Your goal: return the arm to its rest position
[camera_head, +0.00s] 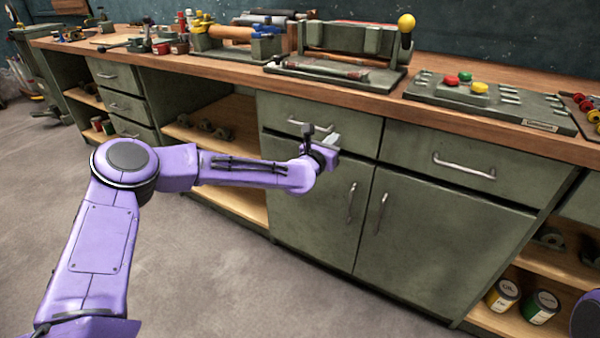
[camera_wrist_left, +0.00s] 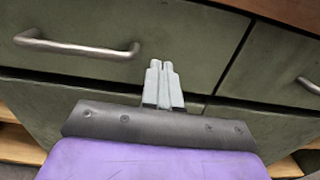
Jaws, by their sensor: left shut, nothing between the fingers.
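My left arm (camera_head: 240,172) is purple and reaches in from the lower left, stretched toward the green cabinet. My left gripper (camera_head: 332,140) is in front of the cabinet's upper drawers, below the worktop edge. In the left wrist view its two grey fingers (camera_wrist_left: 163,70) are together with nothing between them. A drawer handle (camera_wrist_left: 80,47) is to the left of the fingers, apart from them. A small purple rounded part (camera_head: 588,318) shows at the lower right edge of the head view; my right gripper does not show.
The green cabinet (camera_head: 290,220) stands close in front of the gripper, with its drawers and doors shut. The wooden worktop (camera_head: 225,62) above carries a button panel (camera_head: 490,105), a vise-like device (camera_head: 355,40) and tools. Open shelves (camera_head: 225,170) flank the cabinet. The grey floor (camera_head: 230,290) is clear.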

